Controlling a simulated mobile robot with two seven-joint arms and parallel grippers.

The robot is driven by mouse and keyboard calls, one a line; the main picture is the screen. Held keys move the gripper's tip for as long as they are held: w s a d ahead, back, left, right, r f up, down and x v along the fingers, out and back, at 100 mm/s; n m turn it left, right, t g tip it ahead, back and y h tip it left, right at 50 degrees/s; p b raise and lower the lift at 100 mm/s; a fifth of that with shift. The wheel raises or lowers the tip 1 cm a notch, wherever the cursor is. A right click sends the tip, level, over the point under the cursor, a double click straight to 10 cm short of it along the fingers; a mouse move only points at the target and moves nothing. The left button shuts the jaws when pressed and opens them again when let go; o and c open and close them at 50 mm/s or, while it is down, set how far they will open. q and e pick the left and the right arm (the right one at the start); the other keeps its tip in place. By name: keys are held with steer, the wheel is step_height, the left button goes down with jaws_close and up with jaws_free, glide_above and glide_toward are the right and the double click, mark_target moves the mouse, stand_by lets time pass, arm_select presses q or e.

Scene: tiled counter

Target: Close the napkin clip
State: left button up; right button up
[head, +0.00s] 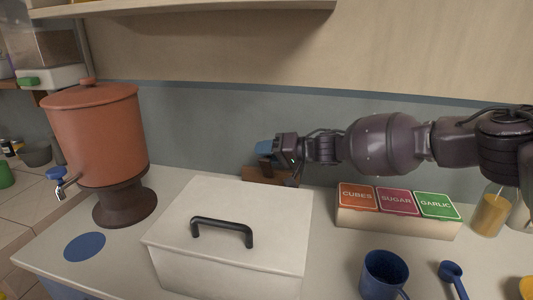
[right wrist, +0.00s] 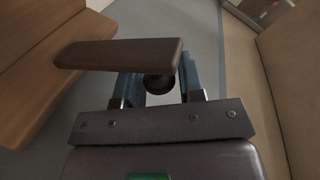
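The napkin clip is a brown wooden piece (head: 268,175) standing against the back wall behind the white box, partly hidden by my right gripper (head: 266,149). In the right wrist view, a flat wooden bar (right wrist: 110,54) lies across the front of my right gripper (right wrist: 160,75), and a larger wooden block (right wrist: 35,65) stands at the left. The blue fingers are apart, with a dark round knob (right wrist: 158,83) between them under the bar's right end. I cannot tell whether a finger touches the knob or bar. My left gripper is not in view.
A white lidded box (head: 230,235) with a black handle stands in front of the clip. A terracotta dispenser (head: 97,135) is at left. A box of packets (head: 390,220), a blue mug (head: 383,275) and a jar (head: 490,213) are at right. A shelf hangs above.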

jaws_close()
